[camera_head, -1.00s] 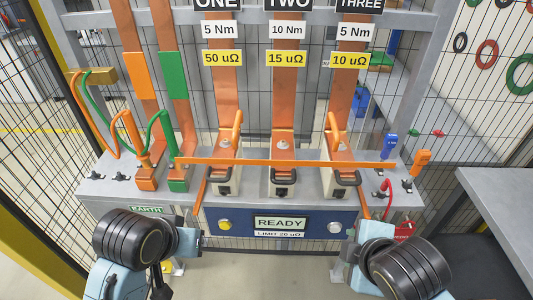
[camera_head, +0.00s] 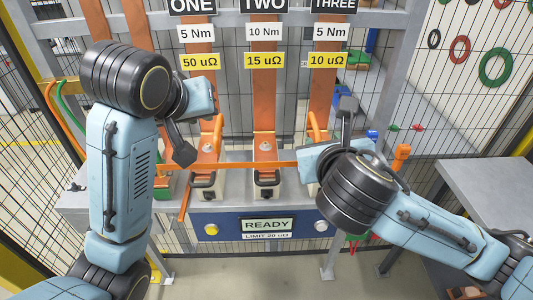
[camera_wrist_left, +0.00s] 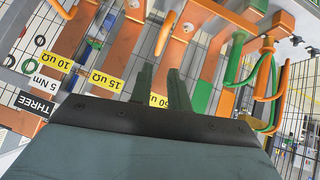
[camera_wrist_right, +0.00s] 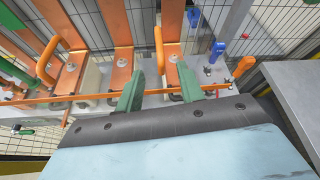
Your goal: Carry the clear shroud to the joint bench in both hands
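I cannot make out the clear panel of a shroud. A thin orange bar (camera_head: 243,164) runs level across the three copper joints, with an orange strip (camera_head: 184,202) slanting down at its left; whether these edge the shroud is unclear. The grey joint bench (camera_head: 237,190) carries joints ONE, TWO and THREE. My left gripper (camera_head: 203,97) is raised before joint ONE, its fingers hidden there; the left wrist view shows them (camera_wrist_left: 159,75) parted and empty. My right gripper (camera_head: 314,160) is before joint THREE; the right wrist view shows its fingers (camera_wrist_right: 160,82) wide apart, with nothing clearly between them.
A blue panel (camera_head: 225,222) with a READY display fronts the bench. Blue (camera_head: 372,135) and orange (camera_head: 402,152) handled items stand at its right end. A grey table (camera_head: 490,185) is at the right. Mesh fencing surrounds the place, with coloured rings (camera_head: 495,67) hanging on it.

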